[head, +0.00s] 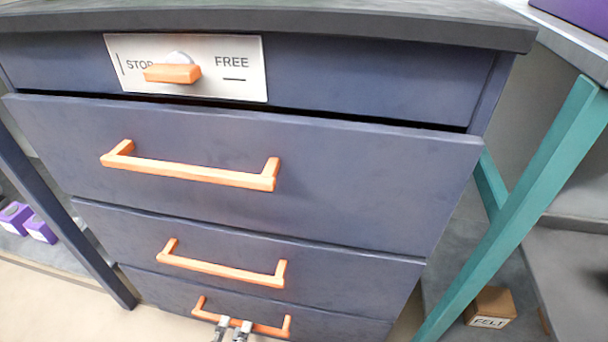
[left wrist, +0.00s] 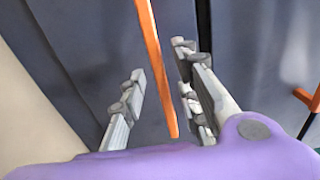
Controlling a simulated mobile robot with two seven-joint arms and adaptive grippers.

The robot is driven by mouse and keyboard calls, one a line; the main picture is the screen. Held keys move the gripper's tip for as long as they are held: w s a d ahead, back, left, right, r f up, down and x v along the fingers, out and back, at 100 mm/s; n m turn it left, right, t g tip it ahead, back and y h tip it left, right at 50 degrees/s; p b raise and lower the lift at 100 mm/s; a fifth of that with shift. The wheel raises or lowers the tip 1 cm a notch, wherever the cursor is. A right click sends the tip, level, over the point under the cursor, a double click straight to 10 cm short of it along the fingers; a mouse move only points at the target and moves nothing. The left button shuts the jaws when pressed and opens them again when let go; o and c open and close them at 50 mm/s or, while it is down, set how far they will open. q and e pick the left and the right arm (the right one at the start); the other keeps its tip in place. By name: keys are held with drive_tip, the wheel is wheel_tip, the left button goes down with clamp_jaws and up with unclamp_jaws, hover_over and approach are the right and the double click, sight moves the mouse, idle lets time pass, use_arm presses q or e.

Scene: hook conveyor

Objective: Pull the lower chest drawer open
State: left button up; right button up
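The blue chest has three drawers with orange bar handles. The lower drawer (head: 165,288) is at the bottom of the head view, its front partly cut off by the frame. Its orange handle (head: 270,330) is partly covered by my left gripper (head: 232,329). In the left wrist view, my left gripper (left wrist: 160,95) is open. The handle (left wrist: 153,60) runs between its two fingers, with a visible gap on both sides. I cannot tell how deep the bar sits between them. My right gripper is in neither view.
Above are the middle drawer handle (head: 222,268) and the top drawer handle (head: 190,172). An orange knob (head: 172,73) sits on a plate marked STOP and FREE, at the STOP side. A teal post (head: 530,200) and a FELT box (head: 490,307) are to the right.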

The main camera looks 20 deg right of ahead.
sight(238, 326)
use_arm(q)
drive_tip(key=shift+b+x, duration=0.45)
drive_tip(key=shift+x, duration=1.05)
clamp_jaws()
